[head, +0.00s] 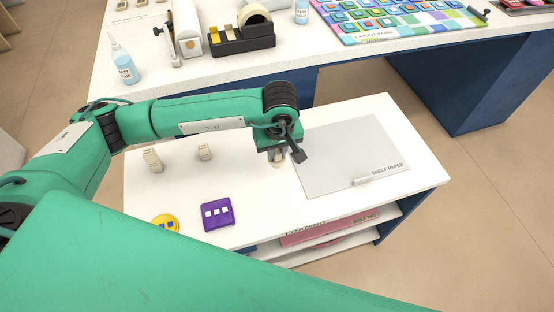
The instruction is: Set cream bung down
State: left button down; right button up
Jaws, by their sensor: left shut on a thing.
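My left gripper (282,152) reaches over the white low bench from the left and points down. It is shut on a cream bung (277,162), which shows only partly below the jaws, just left of the grey shelf paper (330,170). I cannot tell whether the held bung touches the bench top. Two more cream pieces stand on the bench to the left, one at the far left (153,161) and one nearer the middle (204,152). My right gripper is not in view.
A purple square tile (217,214) and a yellow round piece (165,223) lie near the bench's front edge. A small pale bar (367,181) lies on the paper. Behind is a taller table (210,80) with a tape dispenser (243,38) and bottle (123,64).

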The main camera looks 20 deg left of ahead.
aim_at(277, 162)
pick_arm(q)
notch_tip(277, 162, down, 5)
jog(key=shift+r, duration=0.2)
jog(key=shift+f, duration=0.3)
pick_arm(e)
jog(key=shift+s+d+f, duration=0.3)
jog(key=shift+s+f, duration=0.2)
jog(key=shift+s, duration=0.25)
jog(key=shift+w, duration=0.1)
pick_arm(q)
jog(key=shift+f, duration=0.15)
jog(key=c, duration=1.3)
grip_release()
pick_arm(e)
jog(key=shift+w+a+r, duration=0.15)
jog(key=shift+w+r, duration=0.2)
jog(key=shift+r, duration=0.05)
